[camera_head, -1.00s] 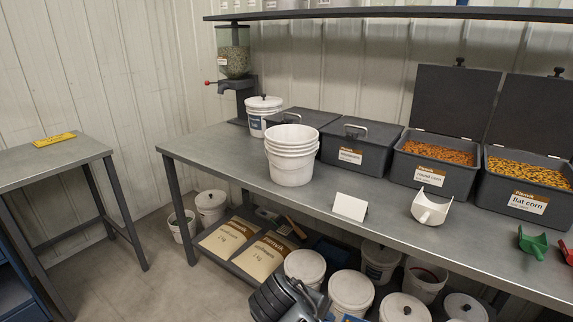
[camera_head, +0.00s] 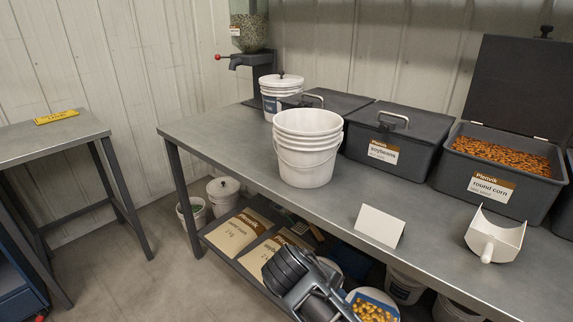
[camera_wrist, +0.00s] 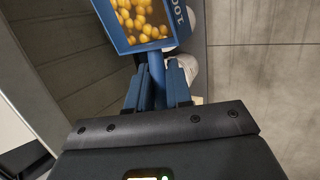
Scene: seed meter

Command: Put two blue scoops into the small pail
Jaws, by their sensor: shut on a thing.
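My gripper (camera_wrist: 158,82) is shut on the handle of a blue scoop (camera_wrist: 176,43), which shows at the top of the wrist view. The scoop holds yellow kernels and bears the marking "100". It also shows at the bottom edge of the head view (camera_head: 351,298), partly cut off, in front of the bench. A nested stack of white pails (camera_head: 306,160) stands upright on the bench, left of the bins. The inside of the top pail is mostly hidden from this angle. I cannot tell which pail is the small one.
The steel bench (camera_head: 235,150) carries a blank white card (camera_head: 380,226), a white scoop (camera_head: 494,236), a closed soybeans bin (camera_head: 392,145) and an open round corn bin (camera_head: 489,187). A lidded pail (camera_head: 281,97) stands behind the stack. The bench's left end is clear.

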